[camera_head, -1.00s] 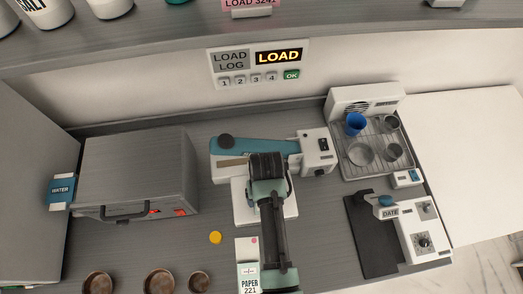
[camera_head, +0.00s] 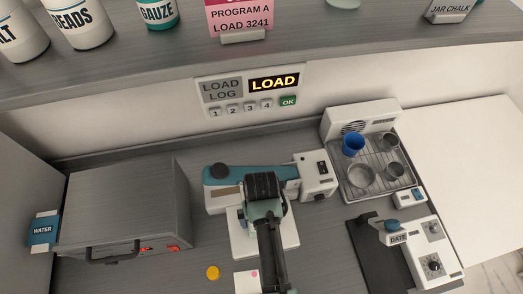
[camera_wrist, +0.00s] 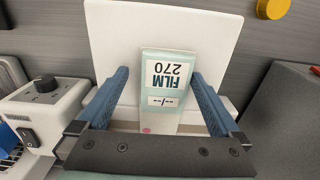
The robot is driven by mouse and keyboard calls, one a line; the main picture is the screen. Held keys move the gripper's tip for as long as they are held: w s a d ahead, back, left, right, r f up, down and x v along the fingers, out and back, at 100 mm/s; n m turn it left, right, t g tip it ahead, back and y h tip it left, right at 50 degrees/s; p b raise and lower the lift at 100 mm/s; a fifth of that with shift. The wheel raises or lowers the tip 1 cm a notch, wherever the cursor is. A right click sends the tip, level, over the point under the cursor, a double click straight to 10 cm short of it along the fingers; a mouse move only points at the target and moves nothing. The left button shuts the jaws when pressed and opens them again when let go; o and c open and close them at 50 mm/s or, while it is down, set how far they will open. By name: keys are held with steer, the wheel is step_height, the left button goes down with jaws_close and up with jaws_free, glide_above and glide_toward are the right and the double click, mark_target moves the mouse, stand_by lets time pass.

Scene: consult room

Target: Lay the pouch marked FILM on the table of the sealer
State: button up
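The pouch marked FILM 270 (camera_wrist: 167,100), white and pale green, lies on the sealer's white table (camera_wrist: 112,32) in the wrist view. My gripper (camera_wrist: 160,73) is over it, its two blue fingers spread on either side. A gap shows at the left finger; the right fingertip looks close to the pouch edge, and I cannot tell whether it touches. In the head view the sealer (camera_head: 316,178) has a teal arm, with its white table (camera_head: 285,241) in front. My arm hides the pouch there.
A grey oven-like box (camera_head: 125,205) stands left, with a WATER packet (camera_head: 43,231) beside it. A rack with cups (camera_head: 347,186) and a DATE device (camera_head: 420,255) stand right. A yellow disc (camera_head: 212,272) lies on the counter, and a white packet (camera_head: 247,282) is at the bottom edge.

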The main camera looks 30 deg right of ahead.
step_height(320, 180, up, 12)
steer(key=shift+r+p, duration=0.2)
steer(key=shift+p, duration=0.1)
stand_by(0.3)
stand_by(0.5)
